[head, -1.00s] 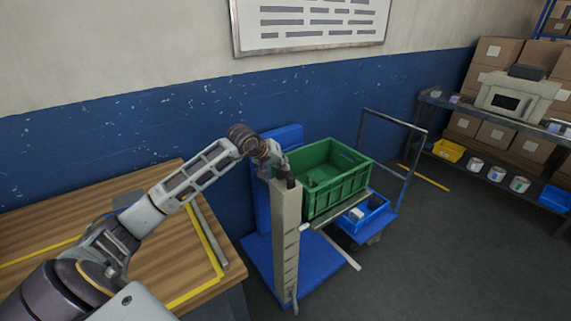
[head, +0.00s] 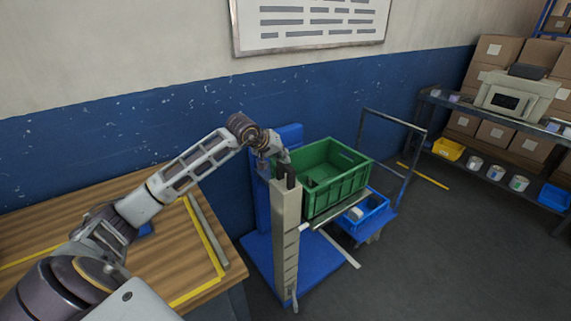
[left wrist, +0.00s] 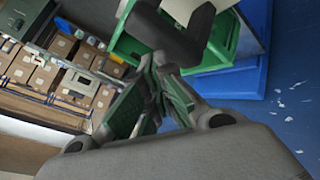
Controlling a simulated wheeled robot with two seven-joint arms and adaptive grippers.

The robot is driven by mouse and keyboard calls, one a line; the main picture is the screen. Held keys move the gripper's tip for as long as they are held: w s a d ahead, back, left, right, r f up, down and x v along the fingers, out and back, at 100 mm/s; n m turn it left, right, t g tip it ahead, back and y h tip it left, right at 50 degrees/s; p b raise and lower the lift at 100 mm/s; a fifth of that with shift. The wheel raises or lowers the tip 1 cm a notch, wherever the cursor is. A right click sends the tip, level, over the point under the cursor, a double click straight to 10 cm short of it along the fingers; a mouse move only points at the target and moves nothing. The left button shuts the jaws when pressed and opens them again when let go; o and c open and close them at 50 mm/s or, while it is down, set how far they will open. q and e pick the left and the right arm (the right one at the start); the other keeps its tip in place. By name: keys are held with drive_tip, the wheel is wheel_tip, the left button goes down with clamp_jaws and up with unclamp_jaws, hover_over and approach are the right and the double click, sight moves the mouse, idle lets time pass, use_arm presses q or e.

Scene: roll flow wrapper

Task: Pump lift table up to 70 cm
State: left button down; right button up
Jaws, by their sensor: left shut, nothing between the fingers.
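The lift table has a blue base (head: 325,272), a beige upright post (head: 286,235) with marks down its side, and a raised platform. A green crate (head: 340,200) sits on the platform; part of it also shows in the left wrist view (left wrist: 222,40). My left gripper (head: 284,166) is at the top of the post, beside the crate. Its fingers (left wrist: 163,75) are shut and empty in the left wrist view. A dark piece (left wrist: 165,35) shows just beyond them; I cannot tell whether they touch it. My right gripper is not in view.
A wooden bench (head: 60,225) with yellow tape lies at left. A blue cart (head: 385,215) carrying a blue bin (head: 368,210) stands behind the lift. Shelving (head: 485,125) with boxes and cans is at right. Dark floor is clear at front right.

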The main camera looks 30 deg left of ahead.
use_arm(q)
drive_tip(key=shift+r, duration=0.7)
drive_tip(key=shift+r+p, duration=0.1)
drive_tip(key=shift+p, duration=0.2)
drive_tip(key=shift+r+p, duration=0.3)
drive_tip(key=shift+r, duration=0.4)
drive_tip(key=shift+r+p, duration=0.45)
drive_tip(key=shift+r, duration=0.5)
drive_tip(key=shift+r+p, duration=0.3)
drive_tip(key=shift+r, duration=0.45)
